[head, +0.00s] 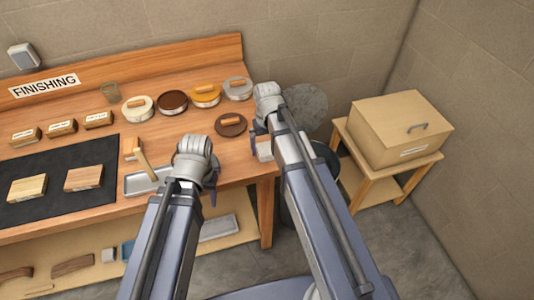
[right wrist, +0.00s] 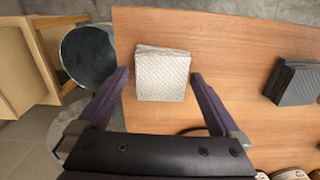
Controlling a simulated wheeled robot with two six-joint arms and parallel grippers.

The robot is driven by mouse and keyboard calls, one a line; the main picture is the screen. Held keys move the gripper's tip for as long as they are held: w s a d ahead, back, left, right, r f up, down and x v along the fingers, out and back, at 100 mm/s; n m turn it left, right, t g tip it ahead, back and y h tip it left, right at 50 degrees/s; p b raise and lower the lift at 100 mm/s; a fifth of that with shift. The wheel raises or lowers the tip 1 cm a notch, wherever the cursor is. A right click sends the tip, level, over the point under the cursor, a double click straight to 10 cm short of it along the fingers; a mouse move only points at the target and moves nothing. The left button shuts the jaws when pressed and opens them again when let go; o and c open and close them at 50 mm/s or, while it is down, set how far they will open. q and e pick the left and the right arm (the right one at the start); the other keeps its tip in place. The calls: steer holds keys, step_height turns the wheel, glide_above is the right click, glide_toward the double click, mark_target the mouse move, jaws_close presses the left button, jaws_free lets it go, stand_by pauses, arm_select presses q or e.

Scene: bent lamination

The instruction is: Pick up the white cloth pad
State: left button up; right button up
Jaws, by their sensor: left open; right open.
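The white cloth pad (right wrist: 163,74) lies flat on the wooden bench near its right end. It looks like a quilted, folded square in the right wrist view. In the head view the pad (head: 265,151) is partly hidden by my right arm. My right gripper (right wrist: 160,78) is open above the pad, with one finger on each side of it and no visible grip. In the head view my right gripper (head: 262,140) is mostly covered by its own wrist. My left gripper (head: 205,188) is open over the bench's front edge, beside the metal tray, its fingers partly hidden.
A metal tray (head: 142,182) and a brush (head: 146,160) lie left of my left gripper. Several round tins, including a brown one (head: 172,102), stand at the back. A bin (right wrist: 88,53) stands past the bench end.

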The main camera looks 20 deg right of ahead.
steer(key=c, duration=1.1)
step_height(320, 180, up, 10)
steer(key=p, duration=1)
steer(key=o, duration=0.8)
steer(key=c, duration=0.7)
steer(key=b, duration=0.5)
glide_above(267, 149)
step_height(267, 149, down, 4)
steer(key=shift+f, duration=0.25)
steer(key=shift+w+r+p, duration=0.1)
steer(key=shift+p, duration=0.3)
